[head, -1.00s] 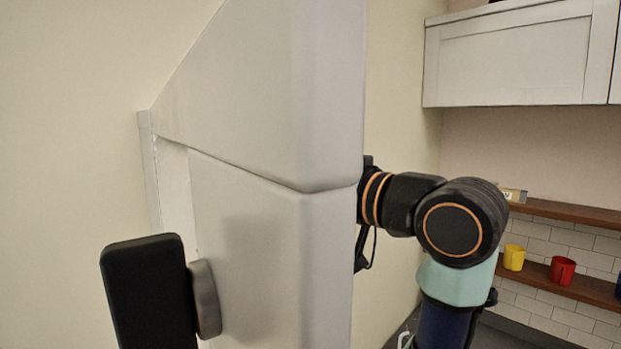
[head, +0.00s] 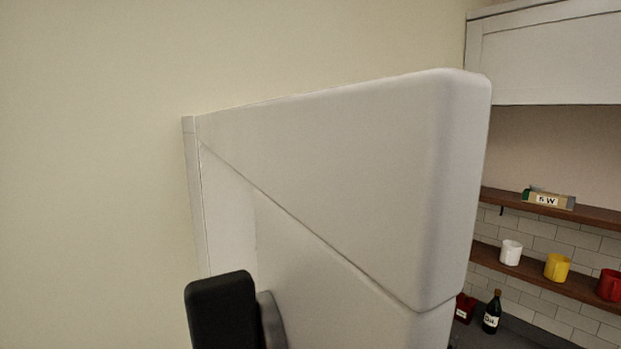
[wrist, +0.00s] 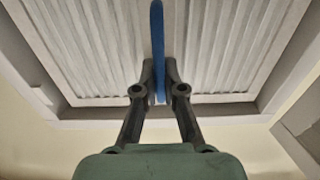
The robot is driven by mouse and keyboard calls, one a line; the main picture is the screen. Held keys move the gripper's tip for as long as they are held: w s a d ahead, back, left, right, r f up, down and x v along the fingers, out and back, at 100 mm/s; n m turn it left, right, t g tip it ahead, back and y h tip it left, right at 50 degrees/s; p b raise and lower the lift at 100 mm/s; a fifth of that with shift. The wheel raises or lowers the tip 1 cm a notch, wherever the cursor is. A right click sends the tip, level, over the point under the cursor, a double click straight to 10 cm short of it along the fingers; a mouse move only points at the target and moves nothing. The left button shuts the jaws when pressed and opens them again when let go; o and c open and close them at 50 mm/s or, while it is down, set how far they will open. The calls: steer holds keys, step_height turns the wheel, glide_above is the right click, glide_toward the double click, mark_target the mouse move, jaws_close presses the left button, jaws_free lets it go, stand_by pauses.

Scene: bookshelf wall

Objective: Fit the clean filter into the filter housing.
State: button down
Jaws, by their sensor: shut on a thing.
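The pleated white filter (wrist: 95,45) fills the upper part of the wrist view, with a pale frame around its pleats. A blue strip (wrist: 157,30), apparently its handle, runs down the middle. My gripper (wrist: 159,88) is shut on this strip, one dark finger on each side. A grey-white border (wrist: 48,103) surrounds the filter; I cannot tell whether it is the housing rim or how deeply the filter is seated. In the head view my gripper and the filter do not show. A large white casing (head: 340,170) stands against the wall; I cannot tell whether it is the housing.
A black slab (head: 220,312) with a grey disc is in front of the casing. Shelves at right hold a white mug (head: 510,252), a yellow mug (head: 557,267) and a red mug (head: 610,285). A dark bottle (head: 492,312) stands below. A white cabinet (head: 550,55) hangs above.

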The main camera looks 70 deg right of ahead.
steer(key=shift+w+d+f+b, duration=0.2)
steer(key=shift+w+d+f, duration=0.1)
steer(key=shift+w, duration=0.15)
steer(key=shift+w+d+f+b, duration=0.15)
steer(key=shift+w+d+f, duration=0.15)
steer(key=shift+w, duration=0.15)
steer(key=c, duration=1.2)
jaws_free()
steer(key=v, duration=1.2)
